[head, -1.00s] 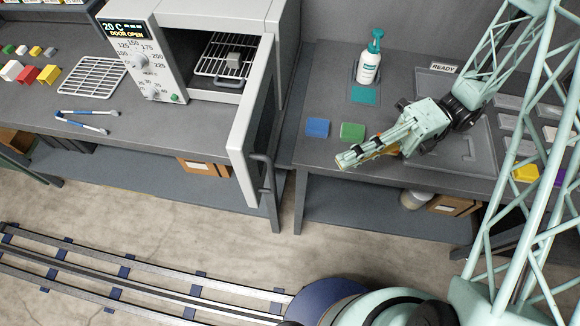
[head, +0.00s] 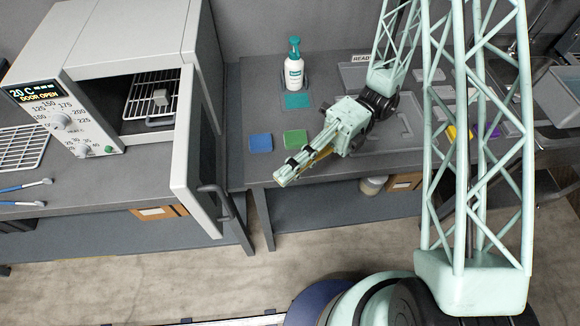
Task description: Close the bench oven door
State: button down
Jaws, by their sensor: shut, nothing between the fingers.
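The bench oven (head: 125,50) stands on the left bench. Its display reads 20 C and DOOR OPEN. The oven door (head: 193,150) is hinged on the right side and swung wide open toward the front, with a dark bar handle (head: 213,200) on its outer face. My gripper (head: 284,179) is shut and empty. It is to the right of the door, over the front edge of the right bench, and appears apart from the handle.
A spray bottle (head: 295,68), a blue square (head: 260,142) and a green square (head: 295,139) are on the right bench (head: 240,110). Floor (head: 330,243) is clear in front.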

jog(key=s+a, duration=0.4)
jog(key=a, duration=0.5)
jog(key=shift+s+a, duration=0.15)
jog(key=shift+s, duration=0.15)
jog(key=shift+s+a, duration=0.1)
jog(key=shift+a, duration=0.1)
dwell(0.5)
